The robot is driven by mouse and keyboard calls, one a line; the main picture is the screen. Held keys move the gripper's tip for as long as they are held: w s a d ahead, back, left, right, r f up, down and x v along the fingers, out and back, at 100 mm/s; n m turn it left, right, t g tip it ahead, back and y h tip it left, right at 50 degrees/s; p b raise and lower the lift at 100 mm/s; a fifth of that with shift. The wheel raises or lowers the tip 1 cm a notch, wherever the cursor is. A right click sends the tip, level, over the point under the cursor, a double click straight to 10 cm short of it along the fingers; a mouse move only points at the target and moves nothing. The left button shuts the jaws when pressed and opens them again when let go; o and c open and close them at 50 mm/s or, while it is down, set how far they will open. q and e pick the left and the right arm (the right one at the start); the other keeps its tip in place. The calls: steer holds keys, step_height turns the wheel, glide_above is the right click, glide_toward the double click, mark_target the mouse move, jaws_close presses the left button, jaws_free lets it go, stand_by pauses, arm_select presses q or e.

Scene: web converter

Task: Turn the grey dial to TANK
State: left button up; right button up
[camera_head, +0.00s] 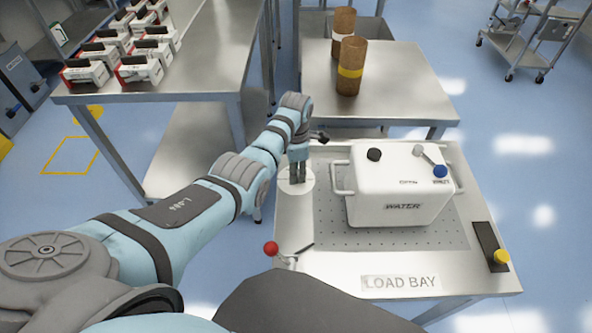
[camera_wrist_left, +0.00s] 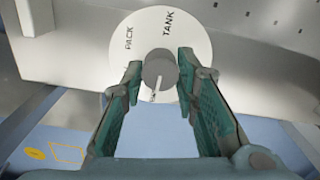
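The grey dial (camera_wrist_left: 160,69) sits in the middle of a white disc (camera_wrist_left: 118,61) in the left wrist view. The disc carries the words PACK at upper left and TANK at upper right. A pale mark on the dial points toward the bottom of that view, away from both words. My left gripper (camera_wrist_left: 160,62) is open, with one finger on each side of the dial. Contact cannot be told. In the head view the left gripper (camera_head: 297,177) points down over the white disc (camera_head: 296,187) and hides the dial. My right gripper is not in view.
A white WATER tank (camera_head: 385,205) with side handles stands right of the disc on the metal table (camera_head: 330,275). A red-knobbed lever (camera_head: 271,248) is at the front left, a yellow knob (camera_head: 502,256) at the right. Brown rolls (camera_head: 350,65) stand on the table behind.

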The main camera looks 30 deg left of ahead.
arm_select(q)
jaws_close()
